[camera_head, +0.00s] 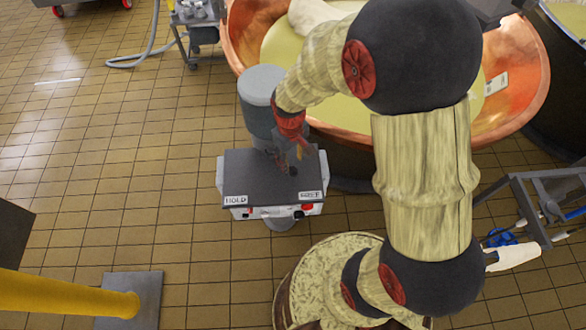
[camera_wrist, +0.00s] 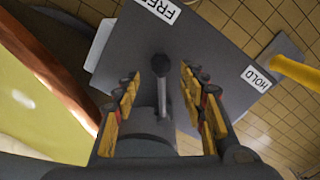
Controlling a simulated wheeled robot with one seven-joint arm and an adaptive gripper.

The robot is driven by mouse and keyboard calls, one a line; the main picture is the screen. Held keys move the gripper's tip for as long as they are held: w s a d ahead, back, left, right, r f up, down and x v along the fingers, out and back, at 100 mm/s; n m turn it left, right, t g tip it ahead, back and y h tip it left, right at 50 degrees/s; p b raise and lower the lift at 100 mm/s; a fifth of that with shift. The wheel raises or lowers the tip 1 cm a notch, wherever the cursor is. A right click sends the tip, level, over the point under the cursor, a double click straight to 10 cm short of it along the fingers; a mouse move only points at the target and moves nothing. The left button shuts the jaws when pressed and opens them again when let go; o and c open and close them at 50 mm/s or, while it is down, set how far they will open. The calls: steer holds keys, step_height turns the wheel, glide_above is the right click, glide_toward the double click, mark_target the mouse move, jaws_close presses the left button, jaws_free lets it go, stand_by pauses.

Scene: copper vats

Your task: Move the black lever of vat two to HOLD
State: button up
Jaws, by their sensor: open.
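The black lever (camera_wrist: 161,95) has a round knob and stands on a dark panel top (camera_wrist: 215,50); the same panel (camera_head: 250,180) shows in the head view. Its knob is nearer the FREE label (camera_wrist: 158,10) than the HOLD label (camera_wrist: 256,78). In the head view HOLD (camera_head: 235,199) is at the panel's front left. My gripper (camera_wrist: 163,80) is open, with yellow-padded fingers either side of the lever in the wrist view. I cannot tell whether either finger touches it. In the head view my gripper (camera_head: 298,158) is over the panel's right half and partly hides the lever.
A large copper vat (camera_head: 525,95) with pale yellow contents stands behind the panel, and a grey cylinder (camera_head: 262,85) is at the panel's back. A yellow post (camera_head: 65,295) is at lower left. Tiled floor (camera_head: 120,180) to the left is clear. A metal cart frame (camera_head: 540,200) is at right.

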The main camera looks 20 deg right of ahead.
mark_target(292, 168)
steer(key=shift+f+b, duration=0.45)
steer(key=shift+f, duration=2.2)
steer(key=shift+c, duration=1.4)
steer(key=c, duration=0.8)
jaws_close()
